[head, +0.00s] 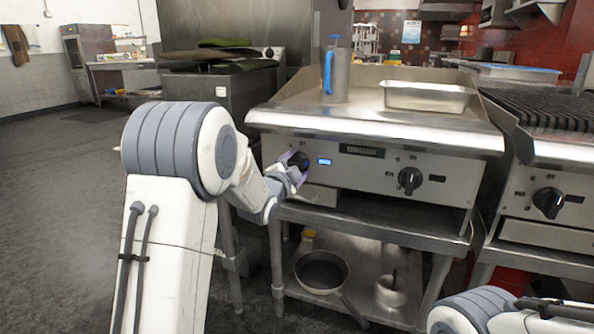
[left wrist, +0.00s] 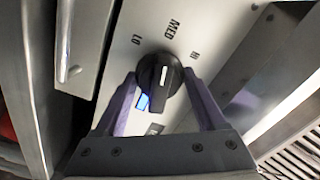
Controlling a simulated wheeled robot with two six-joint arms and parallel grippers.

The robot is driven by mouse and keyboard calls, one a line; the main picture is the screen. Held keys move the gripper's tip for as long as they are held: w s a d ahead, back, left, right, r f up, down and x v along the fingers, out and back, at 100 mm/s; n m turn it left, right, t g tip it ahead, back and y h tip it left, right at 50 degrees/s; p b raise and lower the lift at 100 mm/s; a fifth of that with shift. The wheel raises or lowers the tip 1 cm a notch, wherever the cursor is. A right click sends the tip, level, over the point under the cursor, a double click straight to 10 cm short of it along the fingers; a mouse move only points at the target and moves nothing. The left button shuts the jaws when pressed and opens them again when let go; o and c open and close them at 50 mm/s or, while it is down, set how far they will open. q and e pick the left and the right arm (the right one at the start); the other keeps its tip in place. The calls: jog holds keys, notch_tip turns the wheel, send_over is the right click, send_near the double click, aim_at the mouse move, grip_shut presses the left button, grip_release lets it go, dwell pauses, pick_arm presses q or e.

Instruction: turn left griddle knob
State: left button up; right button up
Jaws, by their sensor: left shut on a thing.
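The left griddle knob (left wrist: 159,80) is black and round with a white pointer line. In the left wrist view it sits between the two fingers of my left gripper (left wrist: 158,98), which is shut on it. The labels LO, MED and HI are around the knob, and the pointer line lies roughly toward MED. In the head view my left gripper (head: 297,168) is at the left end of the griddle's (head: 375,130) front panel and hides much of the knob (head: 299,160). A blue light (head: 325,162) glows beside it. My right gripper is not in view.
The right griddle knob (head: 410,180) is on the same panel. A metal pan (head: 427,96) and a blue-handled container (head: 336,72) stand on the griddle. A grill with another knob (head: 548,202) is at the right.

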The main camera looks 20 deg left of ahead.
pick_arm(q)
jog(key=shift+d+m, duration=0.1)
jog(key=shift+m, duration=0.4)
jog(key=o, duration=1.1)
jog(key=shift+c, duration=0.2)
jog(key=s+p, duration=0.1)
jog(key=s, duration=0.9)
jog(key=shift+s+a, duration=0.2)
jog(key=shift+s, duration=0.05)
